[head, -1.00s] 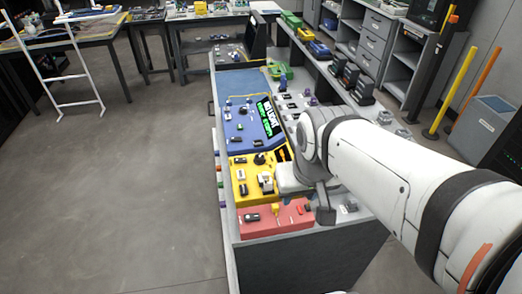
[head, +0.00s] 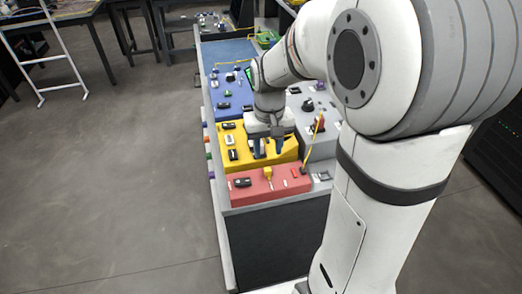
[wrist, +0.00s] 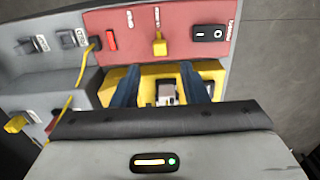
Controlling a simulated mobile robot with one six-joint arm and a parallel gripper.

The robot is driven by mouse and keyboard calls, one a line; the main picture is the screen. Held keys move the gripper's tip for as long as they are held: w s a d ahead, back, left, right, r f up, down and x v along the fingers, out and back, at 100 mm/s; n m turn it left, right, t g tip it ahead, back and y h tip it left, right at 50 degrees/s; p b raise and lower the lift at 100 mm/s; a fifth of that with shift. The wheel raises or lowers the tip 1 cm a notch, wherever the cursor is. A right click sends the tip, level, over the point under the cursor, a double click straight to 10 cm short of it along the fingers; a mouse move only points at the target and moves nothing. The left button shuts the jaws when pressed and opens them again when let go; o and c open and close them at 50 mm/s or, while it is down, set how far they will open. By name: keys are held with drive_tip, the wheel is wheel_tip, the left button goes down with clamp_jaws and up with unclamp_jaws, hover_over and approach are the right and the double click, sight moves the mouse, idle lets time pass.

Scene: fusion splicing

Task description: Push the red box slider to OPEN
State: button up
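The red box (head: 240,197) is at the near end of the bench; it also shows at the top of the wrist view (wrist: 185,15). On it are a yellow knob (wrist: 159,44), a small red part (wrist: 112,39) and a black rocker switch (wrist: 208,33). The yellow knob looks like the slider, but its labels are too small to read. My gripper (head: 268,152) points down over the yellow box, just beyond the red box. In the wrist view its two blue fingers (wrist: 159,68) are spread apart with nothing held, short of the yellow knob.
The yellow box (head: 284,153) with small switches lies under my gripper. A grey box (head: 322,146) stands to the right, with a yellow cable (wrist: 70,98) running to the red box. A blue panel (head: 228,97) is farther back. Open floor lies left of the bench.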

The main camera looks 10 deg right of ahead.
sight(268, 169)
wheel_tip(268, 169, down, 8)
drive_tip(key=shift+r, duration=0.1)
drive_tip(key=shift+c, duration=0.2)
clamp_jaws()
idle(0.4)
